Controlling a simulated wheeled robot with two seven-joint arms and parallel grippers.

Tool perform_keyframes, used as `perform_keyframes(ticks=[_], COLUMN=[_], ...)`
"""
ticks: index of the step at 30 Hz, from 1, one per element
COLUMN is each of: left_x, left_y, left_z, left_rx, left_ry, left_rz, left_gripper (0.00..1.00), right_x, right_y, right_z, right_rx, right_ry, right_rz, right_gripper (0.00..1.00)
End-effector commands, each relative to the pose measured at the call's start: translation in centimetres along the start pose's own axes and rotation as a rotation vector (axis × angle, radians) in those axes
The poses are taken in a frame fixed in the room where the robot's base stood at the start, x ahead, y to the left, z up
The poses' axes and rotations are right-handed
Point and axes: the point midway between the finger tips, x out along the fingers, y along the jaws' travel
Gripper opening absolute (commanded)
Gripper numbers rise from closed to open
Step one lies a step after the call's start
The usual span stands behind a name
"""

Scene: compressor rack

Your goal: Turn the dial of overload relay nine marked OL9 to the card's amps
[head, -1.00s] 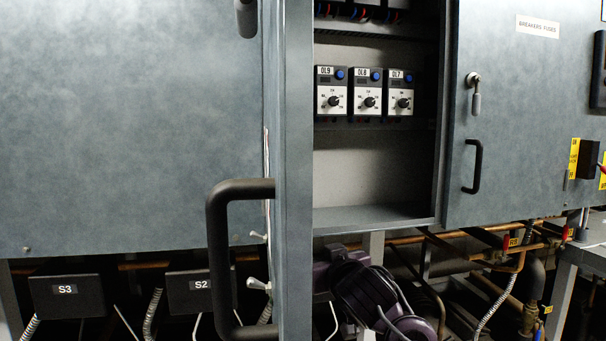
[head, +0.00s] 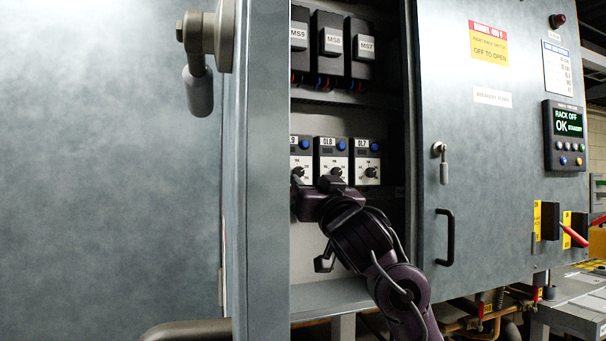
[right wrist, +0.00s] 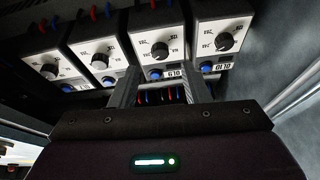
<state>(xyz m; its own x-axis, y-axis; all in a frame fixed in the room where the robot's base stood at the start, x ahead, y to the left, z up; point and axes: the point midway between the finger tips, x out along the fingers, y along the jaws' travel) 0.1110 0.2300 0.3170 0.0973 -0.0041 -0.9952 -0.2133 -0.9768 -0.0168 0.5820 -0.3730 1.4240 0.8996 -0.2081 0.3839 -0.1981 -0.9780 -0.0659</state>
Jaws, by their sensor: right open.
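Overload relay OL9 (head: 301,160) is cut off at its left by the open door's edge in the head view. In the right wrist view OL9 (right wrist: 175,28) appears upside down, with a white face, a black dial (right wrist: 161,50) and a blue button. My right gripper (head: 311,204) is in front of the relay row, its tips partly hidden by the door edge. In the right wrist view its open, empty fingers (right wrist: 161,72) straddle the label end of OL9, with the dial just beyond. Contact cannot be told. A card (head: 557,67) hangs upper right, its small print unreadable. My left gripper is out of view.
OL8 (head: 331,158) and OL7 (head: 367,160) sit beside OL9; OL10 (right wrist: 222,35) is on its other side. The open door (head: 258,180) stands close to my right gripper. Starters (head: 333,46) hang above. The cabinet floor below is clear.

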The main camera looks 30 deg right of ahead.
Motion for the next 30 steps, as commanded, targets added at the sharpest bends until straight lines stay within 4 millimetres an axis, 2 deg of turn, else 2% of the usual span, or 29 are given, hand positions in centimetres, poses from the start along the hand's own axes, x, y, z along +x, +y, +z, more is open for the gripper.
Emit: perform_keyframes(ticks=[3, 9, 19, 28, 30], left_x=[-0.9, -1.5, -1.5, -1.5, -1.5], left_y=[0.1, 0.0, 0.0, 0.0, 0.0], left_z=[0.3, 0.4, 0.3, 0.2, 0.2], left_rx=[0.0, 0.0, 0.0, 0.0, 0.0], left_ry=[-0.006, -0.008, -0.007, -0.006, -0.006], left_rz=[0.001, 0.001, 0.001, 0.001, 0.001], left_gripper=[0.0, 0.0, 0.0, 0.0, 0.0], right_x=[2.1, 4.0, 4.3, 4.3, 4.3], right_y=[0.0, 0.0, 0.0, 0.0, 0.0], right_z=[-0.2, -0.1, 0.1, 0.1, 0.1], right_rx=[-0.002, 0.0, -0.001, -0.001, -0.001], right_ry=[-0.001, -0.002, -0.001, -0.001, -0.001], right_rz=[0.002, 0.002, 0.001, 0.001, 0.001], right_gripper=[0.42, 0.42, 0.41, 0.02, 0.0])
